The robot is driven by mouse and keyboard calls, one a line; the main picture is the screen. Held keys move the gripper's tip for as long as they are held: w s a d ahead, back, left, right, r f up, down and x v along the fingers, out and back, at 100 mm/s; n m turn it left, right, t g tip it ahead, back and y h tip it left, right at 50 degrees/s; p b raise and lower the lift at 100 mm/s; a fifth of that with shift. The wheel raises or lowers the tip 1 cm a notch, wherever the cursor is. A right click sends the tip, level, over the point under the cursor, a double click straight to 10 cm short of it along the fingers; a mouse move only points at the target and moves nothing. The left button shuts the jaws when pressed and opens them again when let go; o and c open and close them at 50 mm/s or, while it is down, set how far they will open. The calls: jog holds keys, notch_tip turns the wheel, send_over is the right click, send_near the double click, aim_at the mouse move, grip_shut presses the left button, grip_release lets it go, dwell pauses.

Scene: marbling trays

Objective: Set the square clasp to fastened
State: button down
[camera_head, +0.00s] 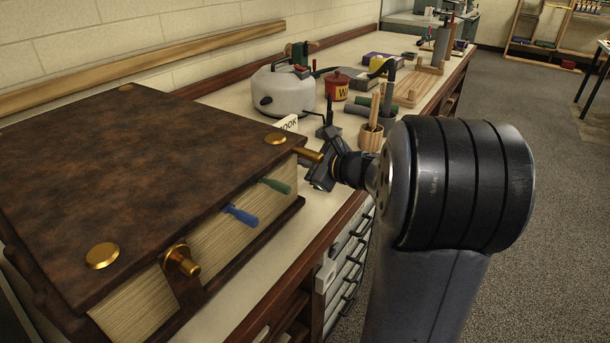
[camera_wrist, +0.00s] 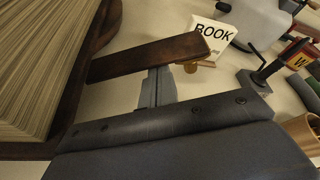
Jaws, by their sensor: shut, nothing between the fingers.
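A large book (camera_head: 120,150) with a mottled brown leather cover lies on the bench; its page edges (camera_wrist: 35,75) show in the wrist view. At its far corner a brass clasp part (camera_head: 308,154) sticks out beside my gripper (camera_head: 322,176). In the wrist view a dark brown strap (camera_wrist: 140,58) juts out from the book over the bench, with a little brass (camera_wrist: 190,67) under its free end. My gripper (camera_wrist: 155,88) is shut and empty, close by the strap; contact cannot be told. A nearer clasp (camera_head: 181,262) has a round brass knob. I cannot tell which clasp is square.
Blue (camera_head: 241,215) and green (camera_head: 275,186) tabs stick out of the pages. A white BOOK card (camera_wrist: 212,37) stands beyond the strap. A grey kettle-like pot (camera_head: 283,92), a red pot (camera_head: 337,86) and a wooden tool cup (camera_head: 370,137) stand farther along the bench.

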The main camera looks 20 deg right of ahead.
jog(key=r+n+b, duration=0.1)
jog(key=b, duration=0.1)
jog(key=a+r+n+t+b, duration=0.1)
jog(key=shift+s+a+r+n+h+b, duration=0.1)
jog(key=shift+s+n+h+b, duration=0.2)
jog(key=shift+s+h+b, duration=0.1)
jog(key=shift+s+a+r, duration=0.2)
jog(key=shift+a+r, duration=0.05)
jog(key=shift+r, duration=0.15)
jog(key=shift+s, duration=0.1)
